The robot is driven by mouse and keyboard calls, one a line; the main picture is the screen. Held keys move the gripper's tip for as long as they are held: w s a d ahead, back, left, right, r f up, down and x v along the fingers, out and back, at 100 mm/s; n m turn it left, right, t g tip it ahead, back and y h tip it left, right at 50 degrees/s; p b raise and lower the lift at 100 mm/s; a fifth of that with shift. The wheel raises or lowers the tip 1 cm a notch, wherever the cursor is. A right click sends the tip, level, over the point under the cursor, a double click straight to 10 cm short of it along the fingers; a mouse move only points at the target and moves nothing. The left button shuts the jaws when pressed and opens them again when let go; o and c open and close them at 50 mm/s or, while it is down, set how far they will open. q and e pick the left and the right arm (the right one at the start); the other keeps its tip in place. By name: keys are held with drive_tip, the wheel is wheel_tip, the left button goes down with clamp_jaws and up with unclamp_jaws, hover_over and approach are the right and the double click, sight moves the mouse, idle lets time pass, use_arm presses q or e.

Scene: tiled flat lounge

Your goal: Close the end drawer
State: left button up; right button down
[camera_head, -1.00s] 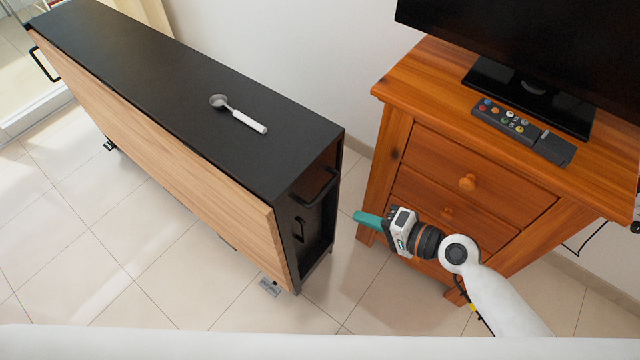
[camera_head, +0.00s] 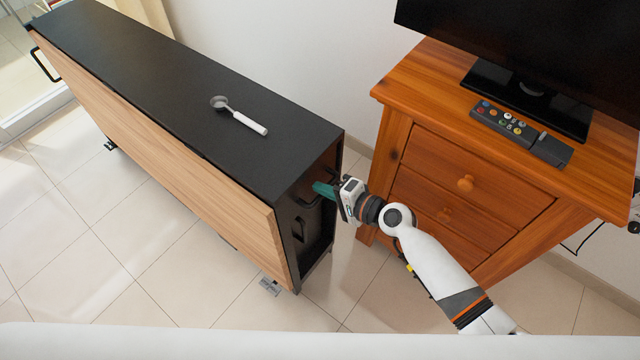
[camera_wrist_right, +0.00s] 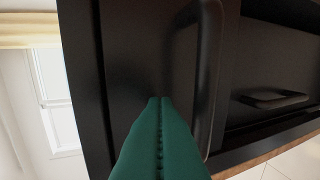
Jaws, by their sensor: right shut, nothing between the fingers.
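The long black cabinet (camera_head: 180,75) has a wooden front and black drawers in its narrow right end. The upper end drawer (camera_head: 318,172) carries a black bar handle, and it looks nearly flush, though my gripper hides part of it. In the right wrist view the end drawer's black face (camera_wrist_right: 140,70) fills the middle, with its handle (camera_wrist_right: 208,80) just right of my fingers. My right gripper (camera_head: 322,189) has green fingers, shut and empty, pointing at this end face; contact is hard to tell. It also shows in the right wrist view (camera_wrist_right: 160,110). My left gripper is not in view.
A white-handled scoop (camera_head: 240,115) lies on the cabinet top. An orange wooden chest (camera_head: 480,170) with a television (camera_head: 560,50) and a remote (camera_head: 505,120) stands to the right, close to my right arm. Tiled floor (camera_head: 130,250) is open in front.

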sight(309, 178)
drive_tip(key=shift+w+a, duration=0.35)
drive_tip(key=shift+a, duration=0.2)
drive_tip(key=w+a, duration=0.1)
drive_tip(key=a, duration=0.1)
drive_tip(key=w+a+b, duration=0.1)
drive_tip(key=shift+w+a, duration=0.35)
drive_tip(key=shift+w, duration=0.05)
drive_tip(key=shift+r, duration=0.15)
drive_tip(key=shift+s, duration=0.1)
